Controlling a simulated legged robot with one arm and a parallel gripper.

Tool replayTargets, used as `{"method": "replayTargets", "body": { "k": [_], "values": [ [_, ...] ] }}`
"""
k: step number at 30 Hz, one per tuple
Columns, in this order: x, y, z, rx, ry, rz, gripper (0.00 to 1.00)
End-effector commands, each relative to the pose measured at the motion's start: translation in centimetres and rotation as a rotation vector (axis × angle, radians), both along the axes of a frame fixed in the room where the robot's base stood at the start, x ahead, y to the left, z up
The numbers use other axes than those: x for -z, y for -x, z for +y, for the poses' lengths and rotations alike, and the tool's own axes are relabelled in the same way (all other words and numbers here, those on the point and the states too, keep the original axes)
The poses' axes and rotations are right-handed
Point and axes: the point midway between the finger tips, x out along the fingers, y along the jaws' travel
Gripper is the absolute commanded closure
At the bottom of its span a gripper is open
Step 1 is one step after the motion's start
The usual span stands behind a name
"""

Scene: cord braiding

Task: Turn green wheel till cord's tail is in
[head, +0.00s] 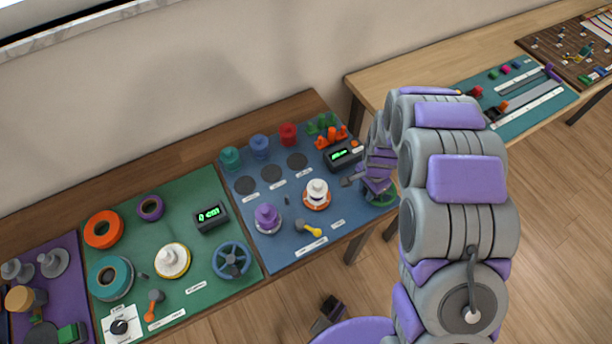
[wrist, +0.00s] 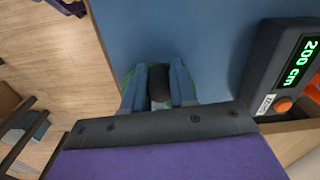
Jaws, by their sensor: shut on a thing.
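The green wheel (head: 383,200) is at the right end of the blue mat, mostly hidden by my arm. My gripper (head: 375,186) is over the wheel and shut on it. In the wrist view, the two grey-blue fingers (wrist: 158,88) stand on either side of a dark knob-like part of the wheel. Thin bits of the green rim (wrist: 127,77) show beside them. A display (wrist: 297,65) next to the wheel reads 200 cm; in the head view it is the black box (head: 344,155). I cannot make out the cord or its tail.
On the blue mat (head: 290,245) stand a purple spool (head: 267,218), a white and orange spool (head: 317,194) and a yellow-handled tool (head: 308,229). Teal, blue and red spools are at the back. A green mat (head: 190,215) with a blue wheel (head: 231,260) lies left.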

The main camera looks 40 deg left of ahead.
Motion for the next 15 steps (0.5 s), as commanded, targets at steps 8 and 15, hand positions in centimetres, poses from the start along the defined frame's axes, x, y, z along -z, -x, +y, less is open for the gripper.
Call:
{"method": "replayTargets", "body": {
  "k": [8, 15],
  "values": [
    [0.22, 0.14, -0.21, -0.001, 0.0, 0.003, 0.53],
    [0.25, 0.28, -0.55, 0.001, 0.001, 0.008, 0.44]
  ]
}}
